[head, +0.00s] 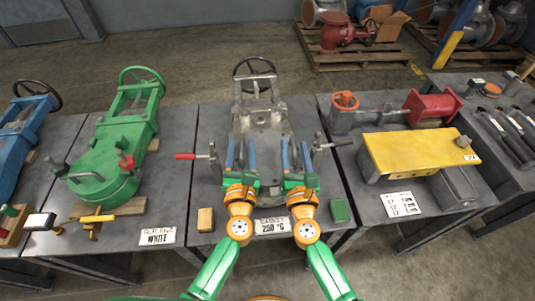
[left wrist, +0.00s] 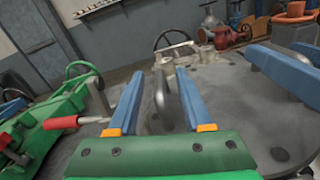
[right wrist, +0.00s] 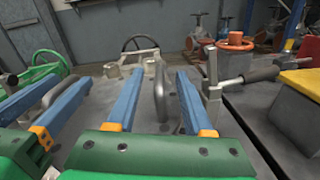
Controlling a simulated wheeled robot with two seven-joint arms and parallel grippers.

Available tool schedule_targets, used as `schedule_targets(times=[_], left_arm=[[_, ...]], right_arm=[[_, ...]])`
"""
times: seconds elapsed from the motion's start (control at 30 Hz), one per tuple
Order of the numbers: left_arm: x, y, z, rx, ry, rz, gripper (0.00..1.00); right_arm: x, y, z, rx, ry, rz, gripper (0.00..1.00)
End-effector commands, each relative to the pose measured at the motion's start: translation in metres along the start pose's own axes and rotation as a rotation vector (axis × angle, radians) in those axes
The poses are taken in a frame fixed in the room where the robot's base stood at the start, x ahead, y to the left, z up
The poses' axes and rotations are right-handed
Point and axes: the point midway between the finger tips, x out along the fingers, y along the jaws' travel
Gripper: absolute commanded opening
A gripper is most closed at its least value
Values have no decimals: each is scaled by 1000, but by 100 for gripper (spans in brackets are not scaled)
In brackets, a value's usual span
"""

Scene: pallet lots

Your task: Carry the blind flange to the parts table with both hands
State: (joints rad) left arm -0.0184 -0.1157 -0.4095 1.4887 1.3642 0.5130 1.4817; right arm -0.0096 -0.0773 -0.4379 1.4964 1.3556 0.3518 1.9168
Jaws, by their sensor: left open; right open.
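The grey blind flange (head: 267,152) lies on the middle table, in front of a grey valve body with a dark handwheel (head: 255,68). My left gripper (head: 240,147) is open over its left part. In the left wrist view, a grey upright handle (left wrist: 160,98) stands between the two blue fingers, with gaps beside it. My right gripper (head: 295,147) is open over the right part. In the right wrist view, another grey handle (right wrist: 160,95) stands between its fingers. The head view does not show clearly how deep the fingers reach. I cannot tell which table is the parts table.
A clamp with a red handle (head: 186,156) stands left of the flange, and one with a dark handle (head: 340,143) right. A wooden block (head: 205,219) and a green block (head: 340,210) lie near the front edge. Side tables hold a green valve (head: 115,155) and a yellow-topped box (head: 420,150).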

Motion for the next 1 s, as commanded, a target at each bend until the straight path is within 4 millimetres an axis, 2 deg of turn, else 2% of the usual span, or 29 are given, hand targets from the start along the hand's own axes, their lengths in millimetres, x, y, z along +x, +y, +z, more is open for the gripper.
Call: schedule_targets(times=[0.2, 0.23, 0.4, 0.43, 1.0], left_arm=[[0, 0, 0, 0, 1, 0, 50], [0, 0, 0, 0, 0, 0, 47], [0, 0, 0, 0, 0, 0, 1], [0, 0, 0, 0, 0, 0, 0], [0, 0, 0, 2, 0, 1, 0]], right_arm=[[1, 0, 0, 0, 0, 0, 51], [1, 0, 0, 0, 0, 0, 49], [0, 0, 0, 0, 0, 0, 3], [0, 0, 0, 0, 0, 0, 0], [0, -1, 0, 0, 0, -2, 0]])
